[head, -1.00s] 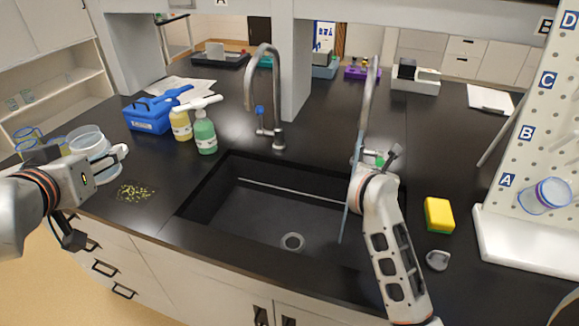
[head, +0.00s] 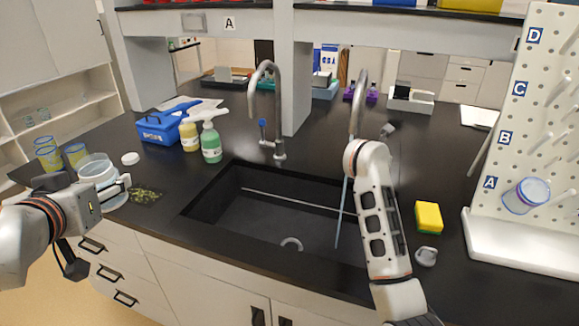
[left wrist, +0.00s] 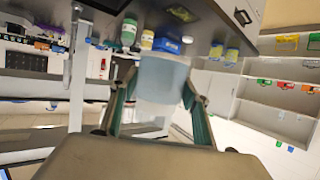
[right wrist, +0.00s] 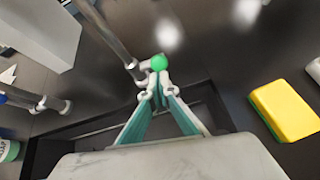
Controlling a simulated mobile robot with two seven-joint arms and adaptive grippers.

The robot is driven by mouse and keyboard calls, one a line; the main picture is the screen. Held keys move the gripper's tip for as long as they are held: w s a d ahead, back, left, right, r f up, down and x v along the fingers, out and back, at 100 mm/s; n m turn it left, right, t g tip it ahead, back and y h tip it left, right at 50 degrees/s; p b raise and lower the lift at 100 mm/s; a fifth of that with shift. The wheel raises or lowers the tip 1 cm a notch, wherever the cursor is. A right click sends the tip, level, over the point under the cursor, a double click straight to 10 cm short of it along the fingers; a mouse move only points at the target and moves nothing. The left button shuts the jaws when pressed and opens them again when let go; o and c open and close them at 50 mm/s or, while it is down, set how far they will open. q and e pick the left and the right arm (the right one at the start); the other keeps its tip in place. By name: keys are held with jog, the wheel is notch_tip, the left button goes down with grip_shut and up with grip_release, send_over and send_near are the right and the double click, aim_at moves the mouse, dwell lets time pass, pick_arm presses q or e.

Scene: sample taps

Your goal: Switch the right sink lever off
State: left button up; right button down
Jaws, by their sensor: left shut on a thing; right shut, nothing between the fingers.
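The right faucet (head: 358,102) stands behind the sink (head: 225,215), and a thin bluish stream (head: 339,222) runs down below it. Its green-tipped lever (right wrist: 158,63) shows in the right wrist view; in the head view my arm hides it. My right gripper (right wrist: 157,92) is shut and empty, its fingertips just short of the green tip; I cannot tell whether they touch. The left faucet (head: 278,110) has a blue-tipped lever (head: 262,124). My left gripper (left wrist: 160,88) is shut on a clear jar (left wrist: 162,78), at the counter's left end in the head view.
A yellow sponge (head: 428,216) and a small grey piece (head: 426,257) lie right of the sink. Green (head: 210,145) and yellow (head: 189,137) pump bottles and a blue box (head: 160,126) stand to the left. A pegboard (head: 530,120) borders the right side.

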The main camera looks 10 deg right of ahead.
jog(key=shift+w+d+r, duration=0.25)
jog(key=shift+w+r, duration=0.2)
jog(key=shift+r, duration=0.2)
dwell(0.3)
